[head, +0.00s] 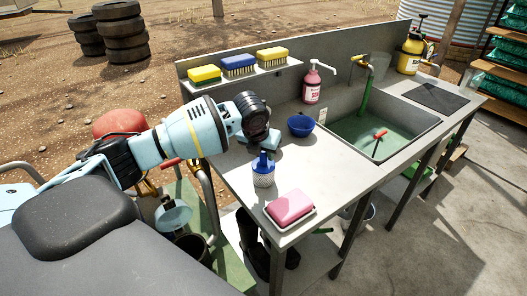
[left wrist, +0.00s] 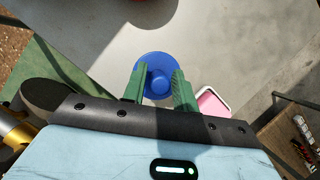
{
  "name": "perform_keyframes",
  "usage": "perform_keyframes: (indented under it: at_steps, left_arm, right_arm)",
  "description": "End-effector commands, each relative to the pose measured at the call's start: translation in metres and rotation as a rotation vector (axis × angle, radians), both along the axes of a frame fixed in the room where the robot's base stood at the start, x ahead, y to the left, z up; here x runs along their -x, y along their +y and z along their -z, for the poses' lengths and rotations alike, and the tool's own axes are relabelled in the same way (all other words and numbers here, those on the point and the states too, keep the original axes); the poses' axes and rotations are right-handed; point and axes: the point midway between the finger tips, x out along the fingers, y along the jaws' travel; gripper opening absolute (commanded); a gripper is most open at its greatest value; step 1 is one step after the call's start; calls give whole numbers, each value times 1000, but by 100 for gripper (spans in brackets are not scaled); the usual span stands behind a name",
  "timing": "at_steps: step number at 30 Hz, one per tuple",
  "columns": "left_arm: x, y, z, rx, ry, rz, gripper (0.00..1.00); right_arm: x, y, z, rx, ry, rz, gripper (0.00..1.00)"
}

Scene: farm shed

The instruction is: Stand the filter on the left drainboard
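The filter (head: 263,178), a blue-capped piece with a pale mesh body, is upright at the left drainboard (head: 232,158), behind the pink soap. Its round blue top also shows in the left wrist view (left wrist: 158,64). My left gripper (head: 264,150) is directly above the filter, pointing down. In the left wrist view its green fingers (left wrist: 160,85) are apart, one on each side of the blue top's middle, with no clear contact. The filter's underside is hidden, so its touch with the board is hard to judge. My right gripper is not in view.
A pink soap in a dish (head: 291,207) is close in front of the filter. A blue bowl (head: 300,125) and soap bottle (head: 312,85) stand behind. The sink (head: 345,128) is right. Bare board lies between filter and sink.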

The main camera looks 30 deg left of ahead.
Motion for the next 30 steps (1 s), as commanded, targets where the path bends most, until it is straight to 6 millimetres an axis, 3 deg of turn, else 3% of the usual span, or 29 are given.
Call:
perform_keyframes:
  at_steps: [3,14,30]
  left_arm:
    - [0,0,-1,0,-1,0,42]
    - [1,0,-7,0,-2,0,42]
    - [36,-6,-96,0,-5,0,42]
  right_arm:
    - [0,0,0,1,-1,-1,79]
    - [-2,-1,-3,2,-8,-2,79]
    - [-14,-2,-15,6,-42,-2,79]
